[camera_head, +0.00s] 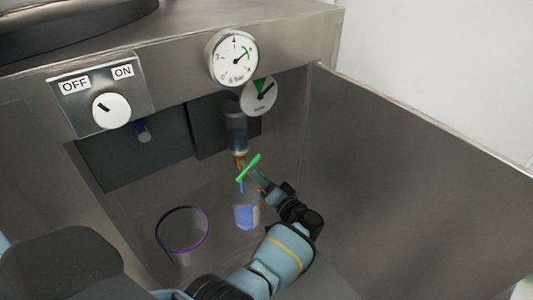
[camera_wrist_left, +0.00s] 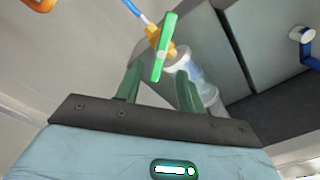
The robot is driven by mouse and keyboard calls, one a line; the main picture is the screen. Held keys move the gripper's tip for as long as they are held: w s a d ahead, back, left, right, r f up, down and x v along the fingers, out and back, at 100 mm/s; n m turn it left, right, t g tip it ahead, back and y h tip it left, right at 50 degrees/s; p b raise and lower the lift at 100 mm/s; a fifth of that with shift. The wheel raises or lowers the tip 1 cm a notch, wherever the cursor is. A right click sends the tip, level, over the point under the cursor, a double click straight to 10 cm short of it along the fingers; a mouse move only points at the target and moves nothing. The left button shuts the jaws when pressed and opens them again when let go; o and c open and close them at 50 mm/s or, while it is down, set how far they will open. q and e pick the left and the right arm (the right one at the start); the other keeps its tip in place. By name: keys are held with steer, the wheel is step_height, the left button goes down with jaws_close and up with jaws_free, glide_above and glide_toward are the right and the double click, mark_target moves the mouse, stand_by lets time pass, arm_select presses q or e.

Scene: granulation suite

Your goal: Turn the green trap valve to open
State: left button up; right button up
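The green trap valve (camera_head: 249,167) is a bar-shaped handle on a brass-coloured fitting below a clear filter bowl (camera_head: 236,128). In the head view the handle lies slanted, upper end to the right. My left gripper (camera_head: 261,180) is just right of it. In the left wrist view the green handle (camera_wrist_left: 164,45) stands nearly upright in the picture, its lower end around the gap between the fingertips of my left gripper (camera_wrist_left: 158,72). The fingers are apart, with visible space on both sides of the handle; contact is not clear. My right gripper is not in view.
A clear bottle with blue contents (camera_head: 247,215) stands under the valve. A purple-rimmed round container (camera_head: 182,232) is to its left. A pressure gauge (camera_head: 233,58), a second dial (camera_head: 259,96) and an ON/OFF knob (camera_head: 111,110) are above. A metal side panel (camera_head: 410,180) bounds the right.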

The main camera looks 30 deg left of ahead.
mark_target(251, 168)
arm_select(q)
steer(key=shift+g, duration=0.4)
steer(key=x, duration=0.6)
steer(key=shift+f+b, duration=0.1)
steer(key=shift+b, duration=0.25)
steer(key=shift+w+a, duration=0.3)
steer(key=shift+a, duration=0.35)
steer(key=shift+c, duration=0.3)
jaws_close()
